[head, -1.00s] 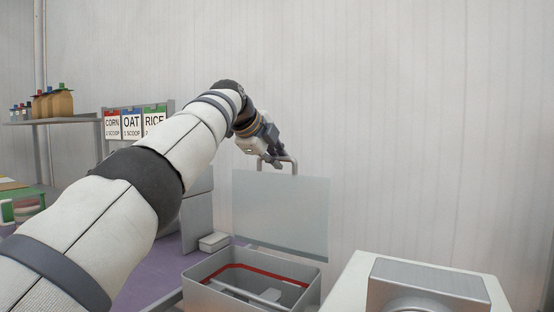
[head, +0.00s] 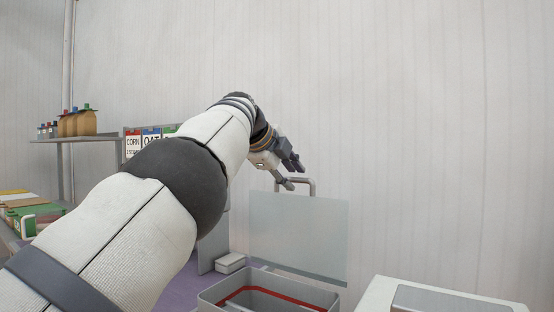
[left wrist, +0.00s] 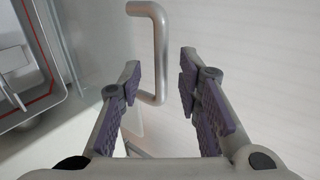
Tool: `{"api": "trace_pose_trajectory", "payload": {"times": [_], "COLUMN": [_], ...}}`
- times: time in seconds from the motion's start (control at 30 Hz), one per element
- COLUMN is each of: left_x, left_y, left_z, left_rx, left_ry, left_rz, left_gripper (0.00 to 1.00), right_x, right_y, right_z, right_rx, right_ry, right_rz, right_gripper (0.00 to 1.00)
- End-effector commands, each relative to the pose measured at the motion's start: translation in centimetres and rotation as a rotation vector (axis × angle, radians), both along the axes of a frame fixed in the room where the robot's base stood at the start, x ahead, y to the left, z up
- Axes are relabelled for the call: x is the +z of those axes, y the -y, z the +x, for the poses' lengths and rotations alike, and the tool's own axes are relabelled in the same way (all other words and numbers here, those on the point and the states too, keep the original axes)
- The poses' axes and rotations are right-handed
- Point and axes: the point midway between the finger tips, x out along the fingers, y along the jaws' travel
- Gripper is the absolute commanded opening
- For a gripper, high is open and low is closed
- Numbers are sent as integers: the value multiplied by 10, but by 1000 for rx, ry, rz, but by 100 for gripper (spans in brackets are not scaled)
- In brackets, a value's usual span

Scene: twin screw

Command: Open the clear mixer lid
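The clear mixer lid (head: 300,238) stands raised and near upright at the back of the grey mixer box (head: 330,298) in the head view. Its metal handle (head: 311,188) is at the top edge. My left gripper (head: 296,173) is by the handle, its fingers spread. In the left wrist view, the open left gripper (left wrist: 158,88) has its purple-padded fingers on either side of the lower part of the handle (left wrist: 152,45), with gaps to both. The lid's clear panel (left wrist: 85,35) shows at the left there. My right gripper is not in view.
A pale machine with a grey top panel (head: 440,300) stands at the lower right. A small pale box (head: 230,263) is beside the mixer. A shelf with brown bags (head: 80,124) and the scoop sign cards (head: 133,148) are at the left. The wall rises close behind the lid.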

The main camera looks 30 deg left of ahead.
Motion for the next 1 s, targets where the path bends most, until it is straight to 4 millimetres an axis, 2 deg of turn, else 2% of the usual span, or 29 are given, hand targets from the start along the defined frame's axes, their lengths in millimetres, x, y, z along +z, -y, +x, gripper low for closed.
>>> {"api": "trace_pose_trajectory", "payload": {"times": [0.2, 0.4, 1.0], "left_x": [35, 50, 52], "left_y": [-3, -4, -5], "left_z": [-48, -71, -74], "left_rx": [0, -2, -2], "left_ry": [4, 1, 1], "left_rz": [0, 0, -1], "left_gripper": [31, 31, 31], "right_x": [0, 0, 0], "right_y": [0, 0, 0], "right_z": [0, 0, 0], "right_rx": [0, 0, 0], "right_ry": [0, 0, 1], "right_rz": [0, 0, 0], "right_gripper": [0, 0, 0]}}
